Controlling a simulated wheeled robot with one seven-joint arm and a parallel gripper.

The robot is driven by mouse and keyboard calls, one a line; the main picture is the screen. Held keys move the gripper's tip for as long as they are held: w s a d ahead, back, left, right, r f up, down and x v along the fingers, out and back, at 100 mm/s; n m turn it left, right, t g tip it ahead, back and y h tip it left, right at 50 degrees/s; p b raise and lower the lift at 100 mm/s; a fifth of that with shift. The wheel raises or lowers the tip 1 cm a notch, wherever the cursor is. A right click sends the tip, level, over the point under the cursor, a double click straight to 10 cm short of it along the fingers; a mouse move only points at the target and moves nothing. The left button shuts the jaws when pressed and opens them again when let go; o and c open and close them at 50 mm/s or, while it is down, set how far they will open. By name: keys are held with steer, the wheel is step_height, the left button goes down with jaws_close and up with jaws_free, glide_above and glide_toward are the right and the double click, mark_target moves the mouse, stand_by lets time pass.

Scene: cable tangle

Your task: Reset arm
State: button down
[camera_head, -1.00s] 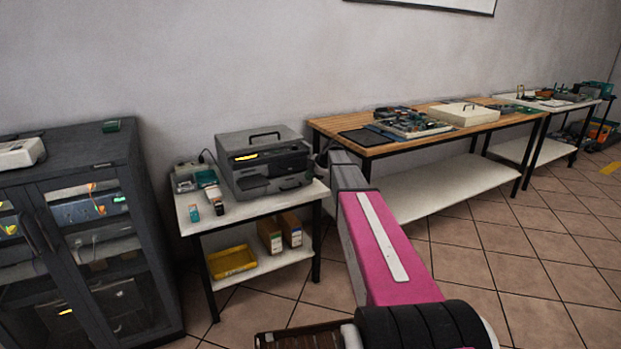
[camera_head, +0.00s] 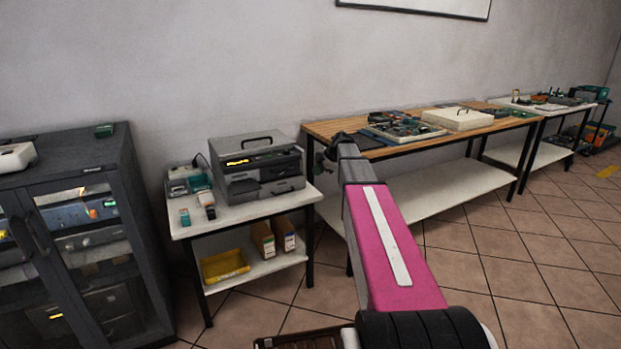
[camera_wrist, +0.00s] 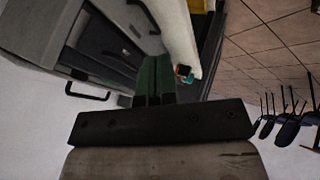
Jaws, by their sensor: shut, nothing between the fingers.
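My arm reaches forward from the bottom of the head view, and its far end is beside the left end of the wooden-topped table (camera_head: 322,129). My gripper (camera_wrist: 155,75) shows in the wrist view as two green fingers pressed together, shut and empty. In the head view only a small dark part of the hand shows at the arm's end; the fingertips cannot be made out there. The grey machine (camera_head: 258,168) stands on the small white table (camera_head: 240,212), left of my arm. It also shows in the wrist view (camera_wrist: 70,50), left of the fingers.
A dark glass-door cabinet (camera_head: 80,165) stands at the left. A yellow tray (camera_head: 224,265) and small boxes (camera_head: 274,238) sit on the small table's lower shelf. Circuit boards (camera_head: 402,126) and a white case (camera_head: 458,117) lie on the wooden-topped table.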

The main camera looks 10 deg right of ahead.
steer(key=s+a+f+m+g+h, duration=0.1)
steer(key=s+a+f+m+h, duration=0.1)
steer(key=s+f+m, duration=0.4)
steer(key=s+a+f+m+g+h, duration=0.1)
steer(key=s+f+m, duration=0.6)
steer(key=s, duration=0.9)
steer(key=s+a+f+m+g+h, duration=0.2)
steer(key=s+f+m, duration=0.5)
steer(key=s, duration=0.4)
steer(key=shift+s+a+f+h, duration=0.4)
steer(key=shift+a+f+h, duration=0.15)
steer(key=shift+f+h, duration=0.05)
